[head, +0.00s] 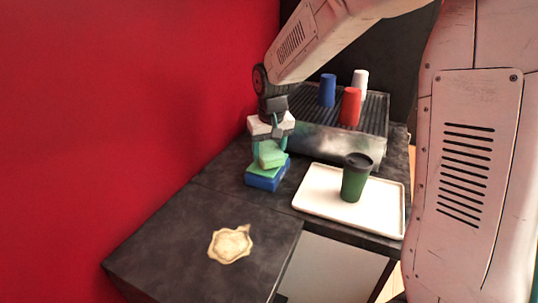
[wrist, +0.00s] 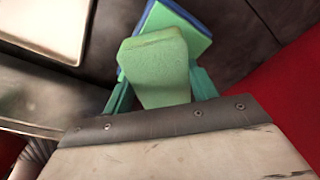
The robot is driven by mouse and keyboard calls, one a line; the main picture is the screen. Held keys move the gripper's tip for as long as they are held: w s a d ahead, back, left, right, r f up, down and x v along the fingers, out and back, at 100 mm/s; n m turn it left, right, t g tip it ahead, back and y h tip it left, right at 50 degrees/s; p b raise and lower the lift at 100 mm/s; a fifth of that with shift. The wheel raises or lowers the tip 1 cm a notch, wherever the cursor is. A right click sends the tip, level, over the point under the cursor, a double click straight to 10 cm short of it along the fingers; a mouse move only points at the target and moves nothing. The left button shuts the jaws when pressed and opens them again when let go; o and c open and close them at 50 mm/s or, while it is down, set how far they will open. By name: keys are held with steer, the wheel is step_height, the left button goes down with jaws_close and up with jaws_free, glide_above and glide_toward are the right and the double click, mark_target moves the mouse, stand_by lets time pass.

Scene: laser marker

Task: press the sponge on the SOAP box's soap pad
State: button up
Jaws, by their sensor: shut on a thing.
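My gripper (head: 270,142) points down over the dark counter and is shut on a light green sponge (head: 271,157). In the wrist view the sponge (wrist: 155,58) sits between the two teal fingers. Right below it is the blue SOAP box (head: 266,183) with a green soap pad on top. In the wrist view the box (wrist: 203,14) shows its blue edge and green top beyond the sponge. The sponge overlaps the pad in both views. I cannot tell whether they touch. No lettering on the box is readable.
A cream tray (head: 316,203) holding a green cup with a dark lid (head: 356,178) is right of the box. Behind stands a ribbed machine (head: 328,142) with blue, red and white cups on top. A pale stain (head: 230,244) marks the front counter. A red wall is left.

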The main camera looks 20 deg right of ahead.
mark_target(268, 148)
steer(key=shift+r, duration=2.35)
